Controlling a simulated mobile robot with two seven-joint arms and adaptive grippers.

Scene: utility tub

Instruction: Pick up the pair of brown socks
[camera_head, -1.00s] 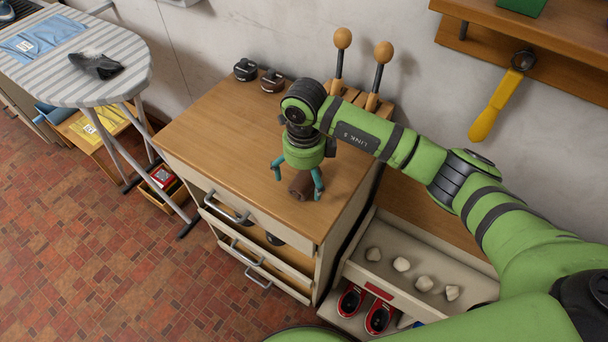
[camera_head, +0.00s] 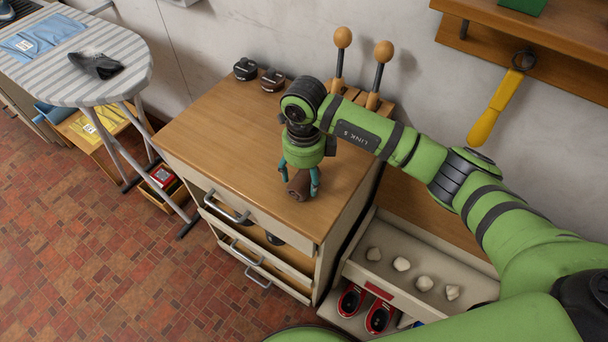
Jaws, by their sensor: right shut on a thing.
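The pair of brown socks (camera_head: 298,187) is a small brown rolled bundle on the wooden top of the dresser (camera_head: 215,130), near its front right part. My right gripper (camera_head: 300,190) points down over it, with teal fingers on either side. The fingers are shut on the socks. The socks appear to rest on the top still; any gap below is too small to tell. The upper part of the bundle is hidden under the gripper. My left gripper is not in view.
Two dark round objects (camera_head: 245,69) and two wooden-knobbed handles (camera_head: 342,38) stand at the dresser's back. Drawers with grey handles (camera_head: 228,208) are partly open in front. An ironing board (camera_head: 125,75) stands left. A low shelf with stones (camera_head: 401,263) is at right.

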